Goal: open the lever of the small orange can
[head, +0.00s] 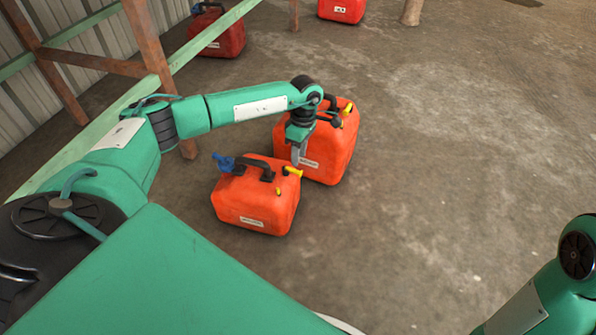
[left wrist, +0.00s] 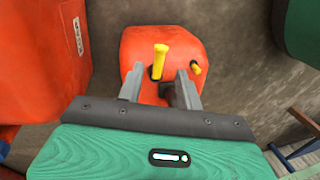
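The small orange can (head: 252,208) stands upright on the floor in the head view, with a black handle, a blue part (head: 225,162) at one end and a yellow lever-like piece (head: 292,171) at the other. My left gripper (head: 298,160) is above the yellow end. In the left wrist view the can (left wrist: 138,48) lies below my left gripper (left wrist: 160,80). Its two fingers are apart, with the yellow piece (left wrist: 159,62) showing between and just beyond them. I cannot tell whether they touch it. My right gripper is out of view.
A larger orange can (head: 330,160) stands close behind the small one; it fills the left of the wrist view (left wrist: 40,60). Two more orange cans (head: 218,35) (head: 342,10) stand farther back. Green and brown beams (head: 150,55) run at left. Floor to the right is clear.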

